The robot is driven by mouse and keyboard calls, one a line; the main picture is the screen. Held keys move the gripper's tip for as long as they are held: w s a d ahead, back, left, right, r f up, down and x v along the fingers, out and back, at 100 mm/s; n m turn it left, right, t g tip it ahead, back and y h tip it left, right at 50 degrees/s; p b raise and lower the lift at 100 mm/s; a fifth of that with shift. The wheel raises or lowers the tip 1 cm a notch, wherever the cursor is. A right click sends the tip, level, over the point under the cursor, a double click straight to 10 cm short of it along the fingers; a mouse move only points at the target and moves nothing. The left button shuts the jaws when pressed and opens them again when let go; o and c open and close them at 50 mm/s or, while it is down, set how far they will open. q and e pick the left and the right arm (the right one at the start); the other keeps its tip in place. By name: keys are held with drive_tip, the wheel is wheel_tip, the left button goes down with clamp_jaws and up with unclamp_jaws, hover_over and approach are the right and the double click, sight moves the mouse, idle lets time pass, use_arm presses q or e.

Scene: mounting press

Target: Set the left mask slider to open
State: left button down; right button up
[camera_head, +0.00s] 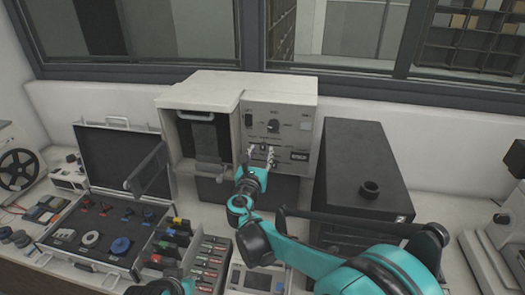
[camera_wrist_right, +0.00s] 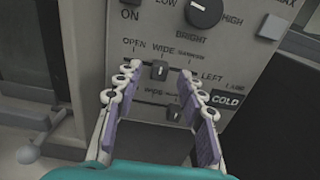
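The left mask slider (camera_wrist_right: 158,70) is a small grey knob with a white mark, in the upper slot beside the word LEFT. It stands near the middle of its slot, below WIDE and right of OPEN. A second, similar slider (camera_wrist_right: 173,113) sits in the slot below; its labels are partly hidden. My right gripper (camera_wrist_right: 158,75) is open, its purple-padded fingers on either side of the upper knob, apparently not touching it. In the head view my right gripper (camera_head: 262,158) is at the beige machine's control panel (camera_head: 284,122), covering the sliders.
A round brightness knob (camera_wrist_right: 204,12) is above the sliders, and a COLD label (camera_wrist_right: 227,99) is to their right. A black box (camera_head: 362,165) stands right of the machine. An open case (camera_head: 125,225) and a rack of slides (camera_head: 205,262) lie left.

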sight(251, 142)
drive_tip(key=shift+w+d+r, duration=0.1)
drive_tip(key=shift+w+d, duration=0.1)
drive_tip(key=shift+w, duration=0.8)
clamp_jaws()
drive_tip(key=a, duration=0.2)
drive_tip(key=w+a, duration=0.1)
drive_tip(key=a, duration=0.1)
drive_tip(key=shift+a, duration=0.15)
drive_tip(key=shift+s, duration=0.1)
unclamp_jaws()
